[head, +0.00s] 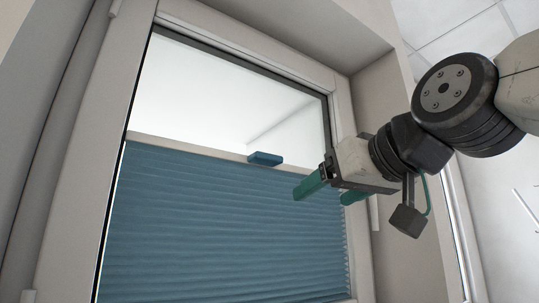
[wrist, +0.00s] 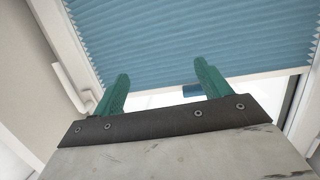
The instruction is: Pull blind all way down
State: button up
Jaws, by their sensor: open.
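The blue pleated blind (head: 220,225) covers the lower part of the window, with clear glass above it. Its pale top rail (head: 190,146) slopes across the picture and carries a small blue tab (head: 265,159). My gripper (head: 322,196) is open and empty, with green fingers, to the right of the tab and apart from it. In the wrist view the blind (wrist: 190,35) fills the top, and the tab (wrist: 191,91) shows beside the right finger, partly hidden. My gripper's fingers (wrist: 161,72) stand wide apart there with nothing between them.
The window frame (head: 350,125) borders the blind, with a deep wall recess around it. A white handle-like piece (wrist: 72,90) sits on the frame at left in the wrist view. Open room lies in front of the glass.

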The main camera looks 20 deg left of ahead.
aim_at(263, 161)
jog(key=s+a+r+n+y, duration=0.1)
jog(key=s+a+r+y, duration=0.15)
jog(key=a+r, duration=0.4)
jog(key=w+a+r, duration=0.1)
jog(key=w+a, duration=0.2)
jog(key=w, duration=0.2)
jog(key=shift+a+r+t, duration=0.3)
jog(key=shift+a+r, duration=0.05)
jog(key=shift+w, duration=0.1)
